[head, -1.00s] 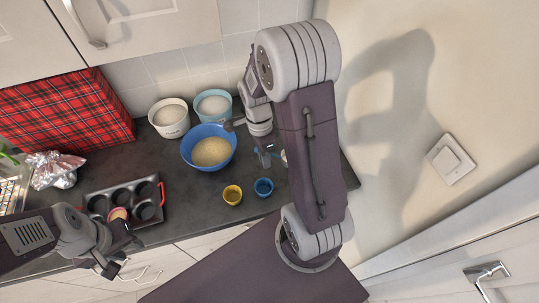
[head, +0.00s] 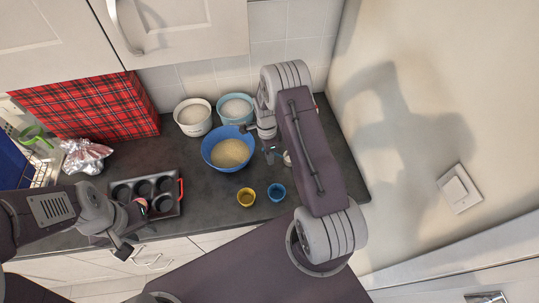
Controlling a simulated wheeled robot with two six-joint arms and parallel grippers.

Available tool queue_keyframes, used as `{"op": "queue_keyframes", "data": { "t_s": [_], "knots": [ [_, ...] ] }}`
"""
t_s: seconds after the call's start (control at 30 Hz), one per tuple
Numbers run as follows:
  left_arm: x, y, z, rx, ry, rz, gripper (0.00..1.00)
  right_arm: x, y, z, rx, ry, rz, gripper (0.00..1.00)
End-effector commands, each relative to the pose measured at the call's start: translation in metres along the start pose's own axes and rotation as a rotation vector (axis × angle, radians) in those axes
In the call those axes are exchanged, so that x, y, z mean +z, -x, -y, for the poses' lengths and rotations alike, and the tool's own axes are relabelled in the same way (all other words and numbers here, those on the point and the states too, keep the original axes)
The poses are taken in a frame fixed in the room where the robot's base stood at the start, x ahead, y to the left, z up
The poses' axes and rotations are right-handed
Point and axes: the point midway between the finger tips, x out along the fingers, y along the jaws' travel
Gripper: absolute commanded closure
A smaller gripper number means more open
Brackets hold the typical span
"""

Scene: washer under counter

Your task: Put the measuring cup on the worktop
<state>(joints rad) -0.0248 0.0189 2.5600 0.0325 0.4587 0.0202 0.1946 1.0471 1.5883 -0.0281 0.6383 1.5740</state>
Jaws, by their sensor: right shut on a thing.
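My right gripper (head: 271,155) is shut to the right of the blue mixing bowl (head: 211,157), above the dark worktop (head: 205,192). A small pale thing (head: 287,158), which looks like the measuring cup, shows beside its fingers. My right arm hides most of it, so its shape and whether it touches the worktop cannot be told. My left gripper (head: 124,242) hangs in front of the worktop's front edge, below the muffin tin. Its fingers look apart and empty.
A yellow cup (head: 246,197) and a small blue cup (head: 276,191) stand near the front edge. The muffin tin (head: 168,206) is at left. Two tubs (head: 193,118) (head: 235,109) stand behind the bowl. A red tartan box (head: 95,106) and crumpled foil (head: 84,157) are further left.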

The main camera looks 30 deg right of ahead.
Motion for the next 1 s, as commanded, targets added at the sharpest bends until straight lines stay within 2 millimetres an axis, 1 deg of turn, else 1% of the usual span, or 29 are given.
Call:
{"op": "queue_keyframes", "data": {
  "t_s": [0.27,0.3,0.33,0.37,0.6,0.7,0.77,0.87,1.0],
  "knots": [
    [0.001,-0.006,0.000,0.000,0.000,0.000,0.66,0.000,-0.006,0.001,0.000,0.000,0.000,1.00],
    [0.001,-0.004,0.000,0.000,0.000,0.000,0.66,0.000,-0.004,0.001,0.000,0.000,0.000,0.75],
    [0.001,-0.004,0.000,0.000,0.000,0.000,0.66,0.000,-0.004,0.000,0.000,0.000,0.000,0.67],
    [0.001,-0.004,0.000,0.000,0.000,0.000,0.66,0.000,-0.004,0.000,0.000,0.000,0.000,0.64],
    [0.000,-0.004,0.000,0.000,0.000,0.000,0.66,0.000,-0.004,0.000,0.000,0.000,0.000,0.64],
    [0.000,0.001,0.000,0.000,0.000,0.000,0.66,0.000,0.002,0.000,0.000,0.000,0.000,0.64],
    [0.000,-0.004,0.000,0.000,0.000,0.000,0.66,0.000,0.005,0.001,-0.003,0.000,0.000,0.64],
    [0.001,-0.012,0.000,0.000,0.000,0.000,0.66,0.000,0.022,0.002,-0.007,0.000,0.000,0.64],
    [0.002,-0.022,0.001,0.000,0.000,0.000,0.66,0.000,0.055,0.002,-0.007,0.000,0.000,0.64]
  ]
}}
